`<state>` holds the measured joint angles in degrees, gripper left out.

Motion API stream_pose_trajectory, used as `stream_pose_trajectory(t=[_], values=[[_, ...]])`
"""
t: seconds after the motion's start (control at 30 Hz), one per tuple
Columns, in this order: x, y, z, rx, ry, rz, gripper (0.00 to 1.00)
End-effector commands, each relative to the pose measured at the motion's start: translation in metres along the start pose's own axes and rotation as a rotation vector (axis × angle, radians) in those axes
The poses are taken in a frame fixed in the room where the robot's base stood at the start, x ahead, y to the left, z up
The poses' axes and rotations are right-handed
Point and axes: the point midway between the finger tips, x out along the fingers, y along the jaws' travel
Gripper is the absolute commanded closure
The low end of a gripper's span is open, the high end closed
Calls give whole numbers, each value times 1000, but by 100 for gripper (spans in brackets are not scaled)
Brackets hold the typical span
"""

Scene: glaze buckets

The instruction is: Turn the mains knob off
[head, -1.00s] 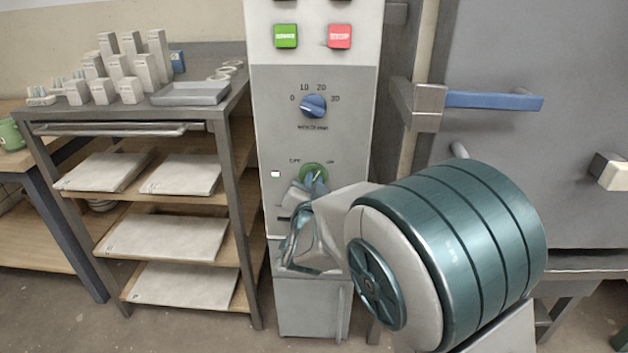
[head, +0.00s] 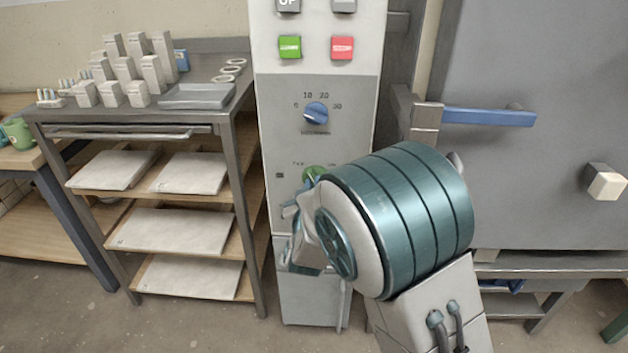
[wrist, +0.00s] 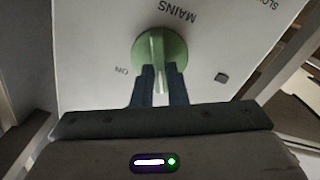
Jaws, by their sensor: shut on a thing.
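The green mains knob (head: 314,172) is on the lower part of the grey control panel in the head view, partly hidden by my gripper. In the wrist view the round green knob (wrist: 144,47) shows with the word MAINS and an ON label beside it, tilted and upside down. My gripper (wrist: 160,80) has its two dark fingers on either side of the knob's raised grip bar, shut on it. In the head view my gripper (head: 307,187) is at the knob, its fingertips partly hidden. A small square lamp (head: 279,175) left of the knob is dark.
Above the knob are a blue dial (head: 316,113), a green button (head: 290,47) and a red button (head: 342,48). A shelf rack (head: 222,118) stands close on the left. A grey door with a blue handle (head: 490,117) is on the right.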

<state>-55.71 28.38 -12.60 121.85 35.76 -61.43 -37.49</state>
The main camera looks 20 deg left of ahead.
Motion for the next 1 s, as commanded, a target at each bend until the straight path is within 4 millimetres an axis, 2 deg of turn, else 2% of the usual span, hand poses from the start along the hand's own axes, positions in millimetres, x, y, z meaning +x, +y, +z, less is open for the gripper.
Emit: stream_pose_trajectory(t=[0.4,1.0], values=[[-1,-2,1,-277,-5,-2,100],[-1,-3,3,-361,-5,-2,100]])
